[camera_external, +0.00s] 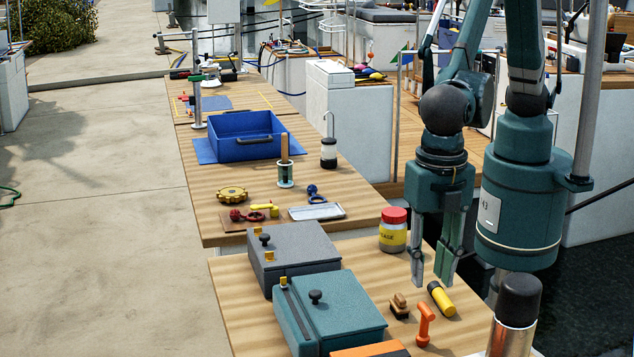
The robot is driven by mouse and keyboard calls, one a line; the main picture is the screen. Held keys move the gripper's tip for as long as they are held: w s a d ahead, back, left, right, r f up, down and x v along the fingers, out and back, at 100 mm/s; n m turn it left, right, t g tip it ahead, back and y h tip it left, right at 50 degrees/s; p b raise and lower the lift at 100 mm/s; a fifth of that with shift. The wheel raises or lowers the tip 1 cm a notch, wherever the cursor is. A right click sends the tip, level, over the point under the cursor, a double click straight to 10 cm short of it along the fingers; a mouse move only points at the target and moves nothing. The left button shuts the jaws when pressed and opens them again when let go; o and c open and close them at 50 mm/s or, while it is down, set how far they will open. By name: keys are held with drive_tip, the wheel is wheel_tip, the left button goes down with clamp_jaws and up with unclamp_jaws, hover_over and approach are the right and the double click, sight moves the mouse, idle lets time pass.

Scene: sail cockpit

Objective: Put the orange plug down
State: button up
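An orange plug-like piece (426,324), narrow in the middle with wider ends, is on the near wooden table, close to its right edge. I cannot tell for sure whether it stands or leans. My gripper (432,281) points down above the same table, behind and above the orange piece and apart from it. Its two fingers are spread with a gap between them, and I see nothing held there.
A yellow-and-black cylinder (441,298) and a small brown block (399,306) lie near the orange piece. A red-lidded jar (393,230) stands behind. Teal (335,310) and grey (295,252) boxes fill the left. A steel flask (514,315) stands at front right.

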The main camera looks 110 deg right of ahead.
drive_tip(key=d+r+m+t, duration=0.1)
drive_tip(key=d+r+m, duration=0.2)
drive_tip(key=d+r, duration=0.5)
drive_tip(key=s+d+r+m+t+y, duration=0.15)
drive_tip(key=d+r, duration=0.25)
drive_tip(key=d, duration=0.9)
drive_tip(key=d+r+m+t, duration=0.1)
drive_tip(key=d+r+m, duration=0.4)
drive_tip(key=d, duration=0.5)
drive_tip(key=s+d+r+m+t, duration=0.1)
drive_tip(key=s+d+m, duration=0.3)
drive_tip(key=s+d, duration=0.5)
drive_tip(key=s+d+r+m+t+h, duration=0.1)
drive_tip(key=s+d+m, duration=0.3)
drive_tip(key=s+d, duration=0.5)
drive_tip(key=d+t, duration=0.1)
drive_tip(key=d, duration=0.8)
drive_tip(key=shift+s+r+t, duration=0.25)
drive_tip(key=shift+s+t, duration=0.1)
